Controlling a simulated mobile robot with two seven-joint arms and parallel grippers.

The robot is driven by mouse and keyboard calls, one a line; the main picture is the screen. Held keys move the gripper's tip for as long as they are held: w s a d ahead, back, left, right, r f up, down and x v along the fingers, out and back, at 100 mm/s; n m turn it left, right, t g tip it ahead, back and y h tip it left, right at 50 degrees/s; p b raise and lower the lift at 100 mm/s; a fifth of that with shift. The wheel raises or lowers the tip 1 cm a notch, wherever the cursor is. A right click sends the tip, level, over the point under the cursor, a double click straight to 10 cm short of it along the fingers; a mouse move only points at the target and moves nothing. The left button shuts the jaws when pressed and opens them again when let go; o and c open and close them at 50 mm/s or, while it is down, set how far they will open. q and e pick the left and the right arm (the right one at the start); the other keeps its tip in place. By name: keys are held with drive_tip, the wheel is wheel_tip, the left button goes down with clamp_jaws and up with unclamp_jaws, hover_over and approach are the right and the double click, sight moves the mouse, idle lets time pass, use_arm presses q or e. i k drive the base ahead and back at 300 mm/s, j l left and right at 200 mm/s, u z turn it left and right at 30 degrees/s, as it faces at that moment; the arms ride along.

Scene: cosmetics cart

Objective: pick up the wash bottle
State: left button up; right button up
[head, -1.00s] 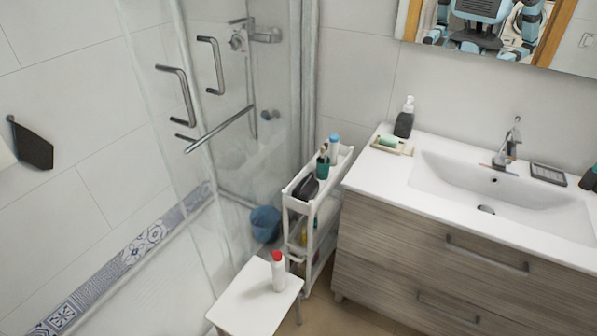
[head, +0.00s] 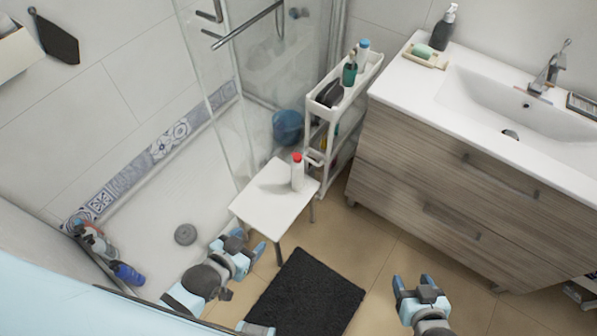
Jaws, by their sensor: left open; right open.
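A white bottle with a red cap (head: 297,174), which fits the wash bottle, stands upright on a small white stool (head: 262,205) in the middle of the head view. I cannot read its label. My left gripper (head: 249,242) is open and empty, in front of the stool and below the bottle in the picture. My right gripper (head: 413,281) is open and empty at the lower right, well apart from the bottle and stool.
A narrow white cart (head: 345,85) holding bottles stands behind the stool, beside the sink cabinet (head: 440,165). A blue bucket (head: 287,127) is behind the stool. A dark mat (head: 308,293) lies in front. Several bottles, one blue (head: 127,272), are at lower left.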

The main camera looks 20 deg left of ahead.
sight(297, 167)
drive_tip(key=i+l, duration=0.4)
drive_tip(key=i+l+u, duration=0.1)
drive_tip(key=u, duration=0.25)
drive_tip(key=i+l+u, duration=0.2)
drive_tip(key=u, duration=0.15)
drive_tip(key=i+l+u, duration=0.1)
drive_tip(key=u, duration=0.25)
drive_tip(key=l+u, duration=0.1)
drive_tip(key=u, duration=0.5)
